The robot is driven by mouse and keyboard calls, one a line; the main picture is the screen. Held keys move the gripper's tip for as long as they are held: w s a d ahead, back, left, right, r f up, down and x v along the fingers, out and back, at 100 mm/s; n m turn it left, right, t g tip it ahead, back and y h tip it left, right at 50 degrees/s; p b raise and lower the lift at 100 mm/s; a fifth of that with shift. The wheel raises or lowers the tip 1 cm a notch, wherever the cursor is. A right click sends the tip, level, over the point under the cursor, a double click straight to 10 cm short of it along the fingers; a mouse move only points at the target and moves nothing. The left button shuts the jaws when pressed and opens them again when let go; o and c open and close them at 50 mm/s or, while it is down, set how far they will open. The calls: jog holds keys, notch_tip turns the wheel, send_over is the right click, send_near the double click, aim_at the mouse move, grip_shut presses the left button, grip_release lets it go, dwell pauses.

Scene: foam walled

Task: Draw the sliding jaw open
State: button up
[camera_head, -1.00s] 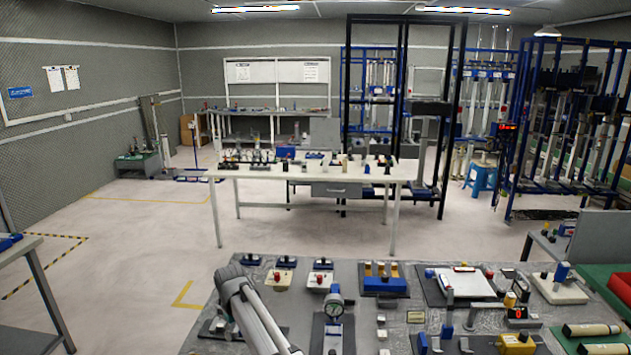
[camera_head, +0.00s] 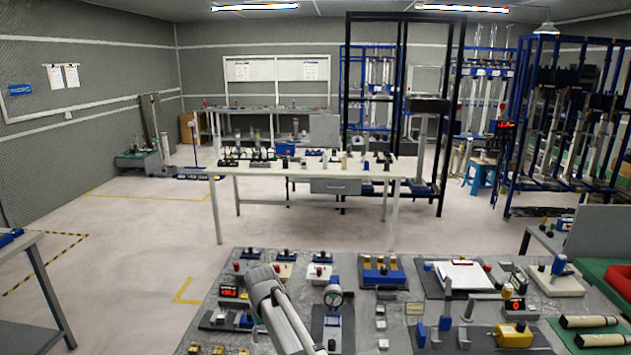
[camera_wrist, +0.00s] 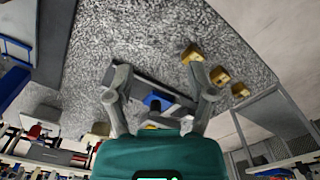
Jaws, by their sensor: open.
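A low grey device (camera_head: 219,319) with a blue block (camera_head: 245,320) stands at the near left of the table in the head view. I take the blue block to be its sliding jaw, but cannot be sure. In the wrist view a blue block (camera_wrist: 155,102) and a dark bar show between and beyond the fingers. My gripper (camera_wrist: 160,85) is open, with one finger on each side of the blue block in the picture. I cannot tell whether they touch it. In the head view my arm hides the gripper's fingertips.
Several small yellow blocks (camera_wrist: 220,75) lie right of the fingers in the wrist view. A red digital display (camera_head: 228,291) is behind the device. Floor is open left of the table (camera_head: 395,310).

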jog(key=s+d+f+m+b, duration=0.1)
jog(key=s+d, duration=0.1)
jog(key=d, duration=0.4)
jog(key=s+d+f+m+b, duration=0.1)
jog(key=s+d+f+b, duration=0.1)
jog(key=d, duration=0.4)
jog(key=s+d+f+m+b, duration=0.1)
jog(key=s+d, duration=0.1)
jog(key=d, duration=0.4)
jog(key=shift+s+d+f, duration=0.1)
jog(key=shift+s+f, duration=0.2)
jog(key=shift+f, duration=0.05)
jog(key=s+d+f+m+b, duration=0.3)
jog(key=s+d, duration=0.6)
jog(key=d, duration=0.4)
jog(key=shift+f+m+b, duration=0.3)
jog(key=shift+m+b, duration=0.1)
jog(key=shift+b, duration=0.05)
